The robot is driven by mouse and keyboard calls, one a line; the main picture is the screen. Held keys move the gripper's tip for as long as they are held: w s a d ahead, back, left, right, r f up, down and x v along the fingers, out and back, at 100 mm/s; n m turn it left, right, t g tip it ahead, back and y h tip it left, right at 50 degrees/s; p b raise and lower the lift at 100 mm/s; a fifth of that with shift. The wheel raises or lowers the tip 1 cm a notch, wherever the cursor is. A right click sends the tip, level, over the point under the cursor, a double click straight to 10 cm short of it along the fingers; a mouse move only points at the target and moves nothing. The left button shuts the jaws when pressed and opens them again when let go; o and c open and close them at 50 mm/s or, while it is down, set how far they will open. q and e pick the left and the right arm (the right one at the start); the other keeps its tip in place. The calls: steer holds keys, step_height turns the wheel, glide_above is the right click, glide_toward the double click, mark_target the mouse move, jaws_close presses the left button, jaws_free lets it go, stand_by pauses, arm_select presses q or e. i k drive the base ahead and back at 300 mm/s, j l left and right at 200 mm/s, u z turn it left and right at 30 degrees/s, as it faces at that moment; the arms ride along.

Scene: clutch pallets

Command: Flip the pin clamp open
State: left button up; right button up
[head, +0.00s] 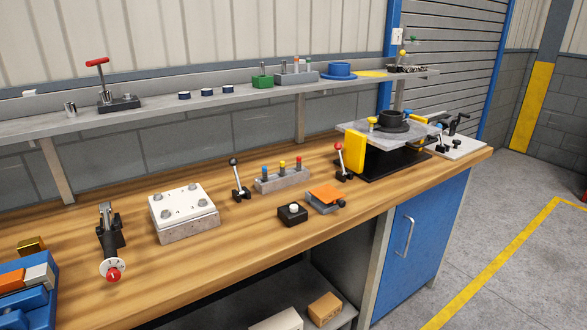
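Neither of my grippers shows in the head view. I cannot tell for sure which fixture is the pin clamp. A grey block with blue, yellow and red-topped pins (282,178) stands mid-bench. A black clamp-like fixture (455,124) sits on a white plate at the bench's far right end. A black fixture with a metal lever (107,228) stands at the left, beside a white dial with a red knob (112,269).
The wooden bench (200,270) has free room along its front. A white bolted plate on a block (182,208), a black button box (292,214) and an orange-topped fixture (325,198) stand on it. A blue vise-like fixture (28,305) is front left. A shelf (220,102) runs behind.

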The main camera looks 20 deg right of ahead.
mark_target(233, 161)
steer(key=i+l, duration=0.15)
steer(key=l, duration=0.25)
steer(key=i+l, duration=0.1)
steer(key=l, duration=0.35)
steer(key=i+l, duration=0.15)
steer(key=l, duration=0.25)
